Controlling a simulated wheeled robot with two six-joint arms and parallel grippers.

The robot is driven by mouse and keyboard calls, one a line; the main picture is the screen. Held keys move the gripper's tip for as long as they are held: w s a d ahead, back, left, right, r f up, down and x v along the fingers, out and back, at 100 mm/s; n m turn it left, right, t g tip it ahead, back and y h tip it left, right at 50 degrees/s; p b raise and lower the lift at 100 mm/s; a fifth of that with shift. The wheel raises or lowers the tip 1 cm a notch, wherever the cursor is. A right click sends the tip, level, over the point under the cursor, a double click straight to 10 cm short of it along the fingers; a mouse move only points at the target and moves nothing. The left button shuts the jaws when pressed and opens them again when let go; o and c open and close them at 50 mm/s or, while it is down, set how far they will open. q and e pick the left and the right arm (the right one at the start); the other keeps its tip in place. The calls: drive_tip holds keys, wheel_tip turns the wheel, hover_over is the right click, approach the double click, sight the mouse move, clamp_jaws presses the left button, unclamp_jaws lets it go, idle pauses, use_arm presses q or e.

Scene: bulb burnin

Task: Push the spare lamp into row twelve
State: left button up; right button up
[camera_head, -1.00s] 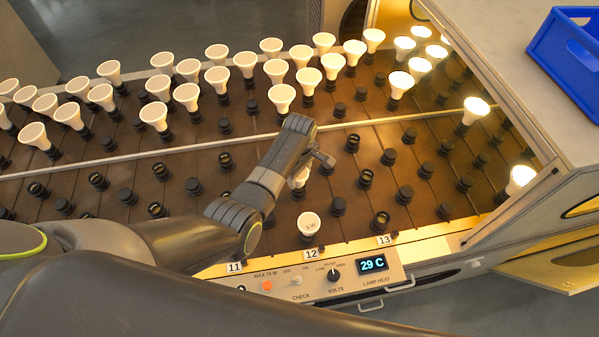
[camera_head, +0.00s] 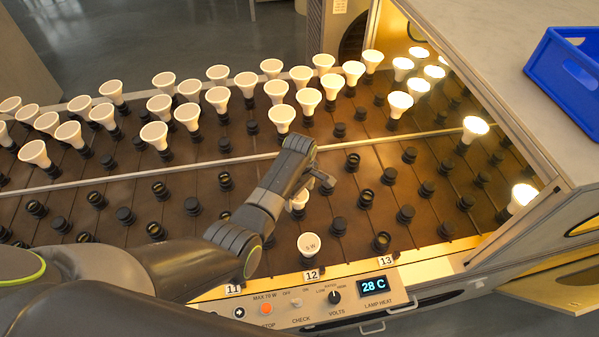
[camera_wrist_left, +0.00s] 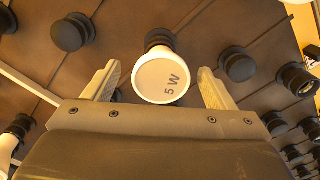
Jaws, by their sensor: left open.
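My left gripper (camera_head: 318,180) is over row twelve, pointing down among the sockets. In the left wrist view its fingers (camera_wrist_left: 158,84) are apart, on either side of a white lamp (camera_wrist_left: 160,82) marked 5 W, with a dark socket behind it. I cannot tell whether the fingers touch the lamp. In the head view a lamp (camera_head: 299,203) is partly hidden by the gripper. Another white lamp (camera_head: 309,245) stands at the front of row twelve, by the 12 label (camera_head: 311,275). I cannot tell which is the spare lamp. My right gripper is out of view.
Many empty dark sockets surround the gripper. Several white lamps stand in the back rows, and lit ones (camera_head: 474,128) line the right side. A control panel (camera_head: 345,300) with a 28 C display edges the front. A blue crate (camera_head: 570,70) sits on the right-hand top.

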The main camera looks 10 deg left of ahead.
use_arm(q)
wheel_tip(320, 180, up, 16)
drive_tip(key=p, duration=0.1)
drive_tip(key=shift+r, duration=0.2)
drive_tip(key=shift+s+f, duration=0.1)
idle(0.5)
